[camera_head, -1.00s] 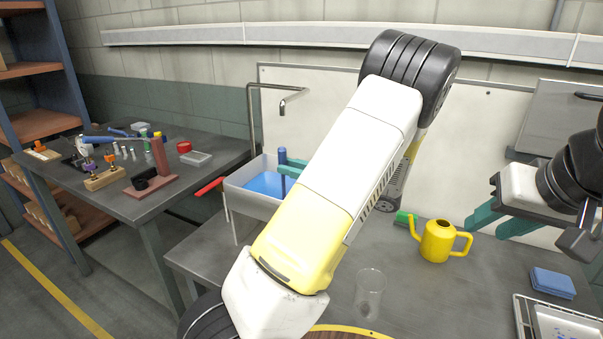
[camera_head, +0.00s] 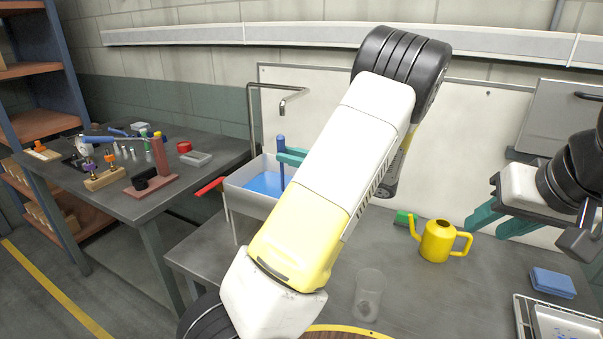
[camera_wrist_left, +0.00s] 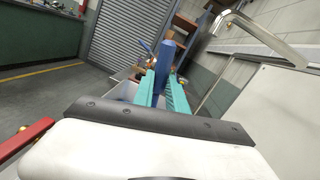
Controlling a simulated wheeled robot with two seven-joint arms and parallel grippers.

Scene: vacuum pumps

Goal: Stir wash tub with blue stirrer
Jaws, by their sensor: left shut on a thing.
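The wash tub (camera_head: 252,202) is a white basin on the left side of the bench, with blue liquid (camera_head: 262,184) in it. The blue stirrer (camera_head: 282,172) stands roughly upright in the tub, its lower end at the liquid. My left gripper (camera_head: 284,156) is shut on the stirrer, its teal fingers around the shaft. In the left wrist view, the stirrer (camera_wrist_left: 163,62) shows between the teal fingers (camera_wrist_left: 160,85). My left arm hides the tub's right part. My right gripper (camera_head: 503,222) is open and empty above the bench at right, fingers apart.
A metal faucet (camera_head: 252,115) rises behind the tub, and a red handle (camera_head: 209,186) sticks out at its left. A yellow watering can (camera_head: 437,241), a clear glass (camera_head: 368,294) and blue cloths (camera_head: 552,283) are on the bench. A side table (camera_head: 122,204) holds small tools.

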